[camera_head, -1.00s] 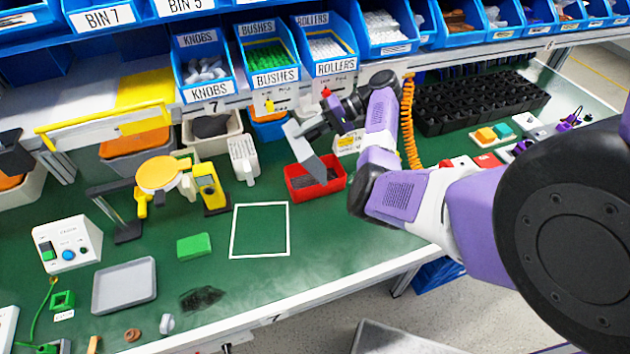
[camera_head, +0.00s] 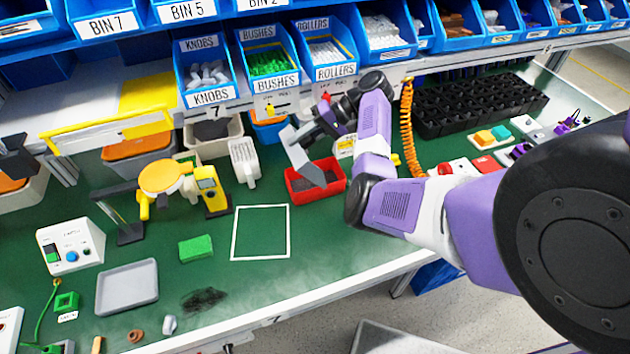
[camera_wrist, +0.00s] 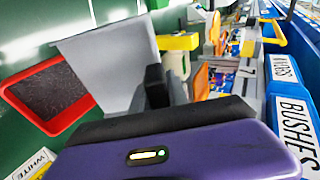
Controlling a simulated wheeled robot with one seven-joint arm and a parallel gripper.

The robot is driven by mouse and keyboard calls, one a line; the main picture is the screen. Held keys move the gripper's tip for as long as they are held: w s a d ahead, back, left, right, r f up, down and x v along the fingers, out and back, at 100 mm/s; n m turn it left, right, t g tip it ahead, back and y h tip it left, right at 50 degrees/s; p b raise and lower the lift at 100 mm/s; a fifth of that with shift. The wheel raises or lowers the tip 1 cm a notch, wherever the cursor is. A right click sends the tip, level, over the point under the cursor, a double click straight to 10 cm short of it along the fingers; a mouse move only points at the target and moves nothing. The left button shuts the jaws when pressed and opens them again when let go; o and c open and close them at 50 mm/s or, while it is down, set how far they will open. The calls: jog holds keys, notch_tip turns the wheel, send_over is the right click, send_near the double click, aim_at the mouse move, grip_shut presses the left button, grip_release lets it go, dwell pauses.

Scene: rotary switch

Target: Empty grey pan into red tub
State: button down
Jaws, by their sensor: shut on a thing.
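The grey pan (camera_head: 301,156) is held steeply tilted, its broad lower edge over the red tub (camera_head: 289,186). In the wrist view the pan (camera_wrist: 105,60) shows as a flat grey sheet with no debris visible on the part in sight. The tub (camera_wrist: 75,105) shows beside it with dark, grainy stuff inside. My gripper (camera_head: 325,118) is shut on the pan, above and behind the tub; its dark fingers (camera_wrist: 156,88) also show in the wrist view. The exact grip point is hidden in the head view.
A dark smudge (camera_head: 204,298) lies on the green bench near the front edge. A white-outlined square (camera_head: 261,232) is empty. A white jug-like container (camera_head: 244,160) stands left of the tub. Blue part bins (camera_head: 265,75) hang close behind my gripper.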

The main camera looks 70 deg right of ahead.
jog(key=shift+w+a+f+g+h, duration=0.2)
jog(key=shift+w+a+g, duration=0.1)
jog(key=shift+w, duration=0.1)
jog(key=shift+w+a+f+g+h, duration=0.1)
jog(key=shift+w+a+g+h, duration=0.15)
jog(key=shift+w, duration=0.1)
jog(key=shift+a, duration=0.1)
jog(key=shift+w+a+f+g+h, duration=0.35)
jog(key=shift+w+a+f+g, duration=0.05)
jog(key=shift+w+f+g, duration=0.05)
jog(key=w+a+f+g+h, duration=0.2)
jog(key=shift+w+a+f+n+g, duration=0.1)
jog(key=shift+w+f+n+g, duration=0.2)
jog(key=shift+f+g, duration=0.1)
jog(key=shift+w+a+f+g+h, duration=0.35)
jog(key=shift+f+g+h, duration=0.2)
jog(key=shift+f, duration=0.2)
jog(key=shift+w+a+f+g+h, duration=0.3)
jog(key=shift+f+g+h, duration=0.2)
jog(key=shift+f, duration=0.25)
jog(key=shift+w+a+f+g+h, duration=0.3)
jog(key=shift+f+g+h, duration=0.2)
jog(key=shift+f, duration=0.25)
